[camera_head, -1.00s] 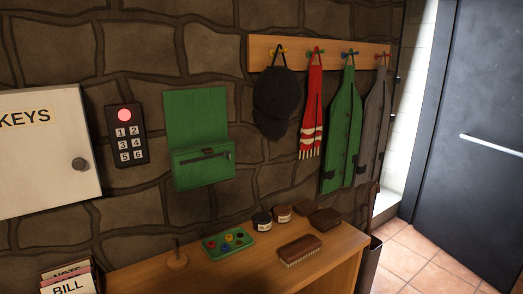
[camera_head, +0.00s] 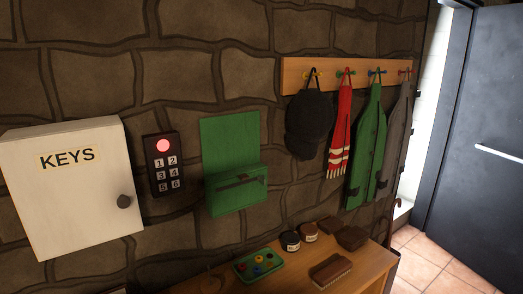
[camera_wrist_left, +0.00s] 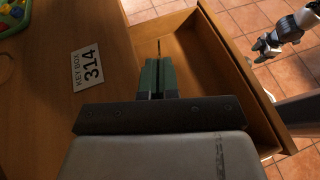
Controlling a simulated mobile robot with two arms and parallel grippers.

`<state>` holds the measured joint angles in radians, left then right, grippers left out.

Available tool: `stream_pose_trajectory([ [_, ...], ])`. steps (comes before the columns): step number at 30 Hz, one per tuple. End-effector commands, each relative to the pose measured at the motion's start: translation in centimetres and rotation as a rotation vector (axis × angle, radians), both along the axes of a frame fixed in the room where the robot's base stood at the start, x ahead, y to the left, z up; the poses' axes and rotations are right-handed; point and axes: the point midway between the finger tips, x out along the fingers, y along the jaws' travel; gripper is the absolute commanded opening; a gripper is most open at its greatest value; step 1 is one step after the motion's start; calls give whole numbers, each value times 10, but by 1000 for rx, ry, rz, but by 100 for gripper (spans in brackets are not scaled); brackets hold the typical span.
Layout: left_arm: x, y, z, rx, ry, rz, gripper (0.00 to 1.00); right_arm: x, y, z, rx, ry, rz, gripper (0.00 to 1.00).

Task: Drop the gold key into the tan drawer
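The tan drawer (camera_wrist_left: 205,50) is pulled open in the left wrist view, and the part of its floor in sight is bare. My left gripper (camera_wrist_left: 158,66) is over the drawer with its green fingers close together. A thin sliver, seen edge-on, sticks out past the fingertips; it fits the gold key (camera_wrist_left: 158,47), though its colour is hard to make out. The gripper body hides the near part of the drawer. My right gripper (camera_wrist_left: 263,48) is beyond the drawer at upper right, too small to judge its fingers. Neither gripper shows in the head view.
A card reading KEY BOX 314 (camera_wrist_left: 87,68) lies on the wooden top beside the drawer. In the head view are the white KEYS cabinet (camera_head: 70,195), a keypad (camera_head: 163,163) with a red light, a green wall pocket (camera_head: 237,190), a green tray (camera_head: 259,263) and a brush (camera_head: 331,271).

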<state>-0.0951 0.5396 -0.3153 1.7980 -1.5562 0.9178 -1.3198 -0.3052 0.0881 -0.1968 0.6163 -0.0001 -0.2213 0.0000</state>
Motion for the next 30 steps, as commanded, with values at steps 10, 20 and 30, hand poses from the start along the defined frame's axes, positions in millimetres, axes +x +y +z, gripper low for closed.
stream_pose_trajectory([
  [10, 0, 0, -39, 0, 1, 1, 0, 6, 11, -29, 15, -11, 1, 58],
  [20, 0, 0, -38, 0, 0, 1, 9, 7, 13, -28, 17, -12, 0, 58],
  [30, 0, 0, -38, -1, -1, 1, 31, 7, 7, -28, 9, -11, 2, 58],
])
